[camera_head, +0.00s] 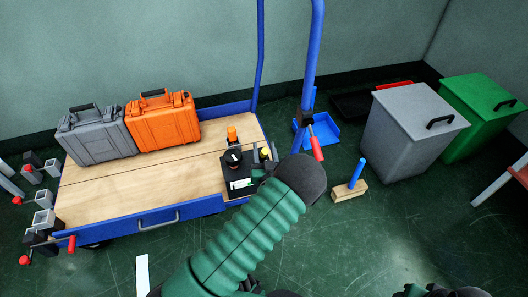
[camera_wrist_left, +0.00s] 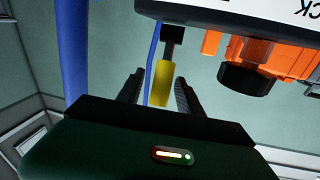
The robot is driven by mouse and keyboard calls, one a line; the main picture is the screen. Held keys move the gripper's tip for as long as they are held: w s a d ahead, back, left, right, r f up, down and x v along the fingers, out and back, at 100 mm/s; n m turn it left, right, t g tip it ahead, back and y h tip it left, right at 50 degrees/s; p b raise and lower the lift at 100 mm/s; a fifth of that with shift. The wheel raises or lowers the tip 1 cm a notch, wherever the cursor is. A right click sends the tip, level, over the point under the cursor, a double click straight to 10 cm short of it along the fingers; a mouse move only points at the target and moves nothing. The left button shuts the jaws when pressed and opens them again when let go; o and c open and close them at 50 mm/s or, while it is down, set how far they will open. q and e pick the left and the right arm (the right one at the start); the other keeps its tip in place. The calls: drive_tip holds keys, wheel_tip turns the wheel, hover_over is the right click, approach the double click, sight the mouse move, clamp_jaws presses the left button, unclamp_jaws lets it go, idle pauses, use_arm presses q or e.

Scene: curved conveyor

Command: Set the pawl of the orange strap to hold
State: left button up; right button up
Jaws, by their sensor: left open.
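A black ratchet unit (camera_head: 238,185) with a white label sits at the right end of the cart deck. An orange part (camera_head: 232,134) stands behind it, and orange pieces with a black knob (camera_wrist_left: 250,78) show at the right in the left wrist view. A small yellow-tipped lever (camera_head: 265,153) stands at the unit's right side. In the left wrist view, the yellow handle (camera_wrist_left: 162,84) on a black stem lies between the fingers of my left gripper (camera_wrist_left: 158,92), which is open. Gaps show on both sides of the handle. The strap itself is not clear. My right gripper is out of view.
A grey case (camera_head: 97,138) and an orange case (camera_head: 163,125) stand at the back of the wooden deck (camera_head: 130,190). A blue post with a red-handled lever (camera_head: 316,148) rises right of the unit. Grey (camera_head: 408,135) and green bins (camera_head: 480,120) stand farther right.

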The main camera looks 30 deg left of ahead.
use_arm(q)
drive_tip(key=shift+x, duration=0.8)
drive_tip(key=shift+r, duration=0.1)
drive_tip(key=shift+c, duration=0.2)
clamp_jaws()
idle(0.5)
